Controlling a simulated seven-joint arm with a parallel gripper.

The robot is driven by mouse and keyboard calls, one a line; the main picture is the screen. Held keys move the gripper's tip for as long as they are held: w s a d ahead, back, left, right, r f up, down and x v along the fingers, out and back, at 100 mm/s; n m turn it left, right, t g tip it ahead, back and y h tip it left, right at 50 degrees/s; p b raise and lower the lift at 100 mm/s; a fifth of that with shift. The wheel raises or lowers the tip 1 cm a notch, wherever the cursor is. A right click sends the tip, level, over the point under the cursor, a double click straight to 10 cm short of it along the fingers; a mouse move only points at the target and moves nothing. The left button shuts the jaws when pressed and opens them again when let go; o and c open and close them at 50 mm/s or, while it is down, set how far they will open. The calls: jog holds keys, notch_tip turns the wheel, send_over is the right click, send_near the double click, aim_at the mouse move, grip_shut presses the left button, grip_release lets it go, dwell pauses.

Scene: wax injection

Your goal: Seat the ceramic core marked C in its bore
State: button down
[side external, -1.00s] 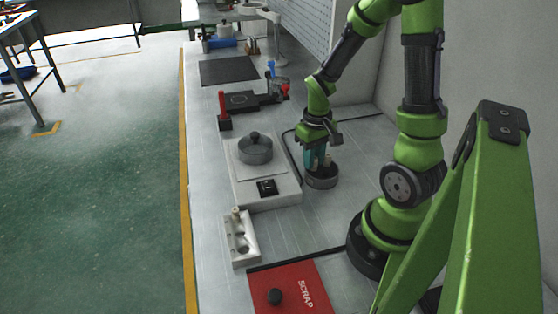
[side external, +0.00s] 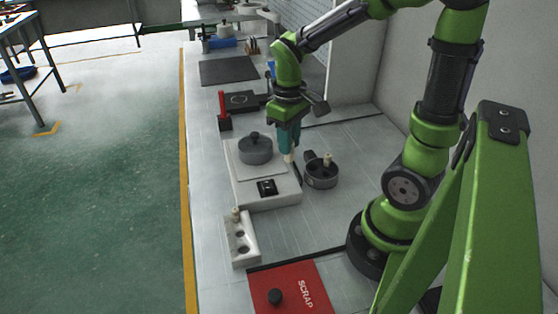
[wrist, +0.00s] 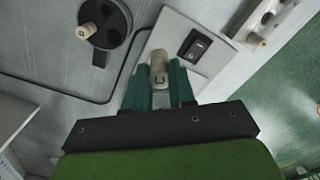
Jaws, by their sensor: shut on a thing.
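My gripper (side external: 289,150) is shut on a pale ceramic core (side external: 289,158) and holds it upright above the bench, between the white plate and the dark round dish. In the wrist view the core (wrist: 158,68) sits between the teal fingers, and a mark that looks like C shows on it. The white block with bores (side external: 240,257) stands nearer the camera; one pale core (side external: 235,214) stands at its far end, and two dark bores are open. The block also shows in the wrist view (wrist: 243,20).
The dark round dish (side external: 322,182) holds another pale core (side external: 327,160). A grey lidded pot (side external: 256,152) stands on the white plate (side external: 283,200) beside a black switch (side external: 267,187). A red scrap mat (side external: 290,285) with a black knob lies in front. Bench between dish and block is clear.

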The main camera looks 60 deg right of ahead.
jog(key=w+a+n, duration=0.1)
jog(key=a+n, duration=0.5)
jog(key=a, duration=0.3)
jog(key=n, duration=1.1)
send_near(244, 254)
jog(key=shift+s+f+n, duration=0.1)
jog(key=shift+f+n, duration=0.3)
jog(key=shift+f, duration=1.5)
jog(key=shift+f, duration=0.15)
jog(key=c, duration=0.9)
grip_release()
jog(key=shift+c, duration=0.2)
